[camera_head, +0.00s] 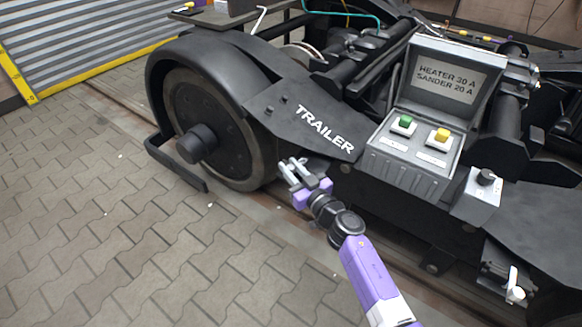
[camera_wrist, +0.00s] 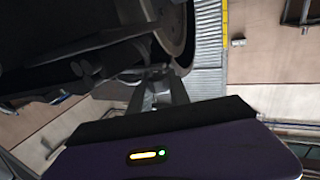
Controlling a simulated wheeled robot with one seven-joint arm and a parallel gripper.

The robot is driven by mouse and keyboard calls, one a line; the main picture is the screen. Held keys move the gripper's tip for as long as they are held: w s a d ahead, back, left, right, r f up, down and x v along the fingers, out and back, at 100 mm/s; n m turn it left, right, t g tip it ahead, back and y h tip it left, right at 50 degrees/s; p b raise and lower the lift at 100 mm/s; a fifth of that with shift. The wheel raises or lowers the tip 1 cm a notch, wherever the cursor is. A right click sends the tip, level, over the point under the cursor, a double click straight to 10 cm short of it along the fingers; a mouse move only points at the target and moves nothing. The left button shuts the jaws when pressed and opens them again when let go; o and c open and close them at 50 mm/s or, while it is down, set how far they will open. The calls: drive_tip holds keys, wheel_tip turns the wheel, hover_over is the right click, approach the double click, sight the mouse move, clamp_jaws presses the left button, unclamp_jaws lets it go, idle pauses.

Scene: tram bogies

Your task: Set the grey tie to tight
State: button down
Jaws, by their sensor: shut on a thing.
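My gripper (camera_head: 293,171) is beside the bogie frame, below the TRAILER lettering and just right of the big wheel. Its grey fingers also show in the wrist view (camera_wrist: 157,93), close together at the centre. They are shut on a small grey part at their tips (camera_wrist: 154,74), which I take to be the grey tie. Most of this part is hidden by the fingers and the dark frame, so I cannot tell its setting.
The black wheel (camera_head: 212,125) has a protruding hub and a low guard bar (camera_head: 172,164). An open switch box (camera_head: 412,165) with green and yellow buttons stands to the right. Beside it is a grey box with a black knob (camera_head: 480,198). The paved floor (camera_head: 120,235) at left is clear.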

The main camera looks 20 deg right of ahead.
drive_tip(key=shift+s+a+p, duration=0.5)
drive_tip(key=shift+s+a, duration=0.25)
drive_tip(key=shift+a, duration=0.2)
drive_tip(key=c, duration=1.2)
unclamp_jaws()
drive_tip(key=p+v, duration=0.4)
drive_tip(key=v, duration=0.3)
drive_tip(key=shift+s, duration=0.4)
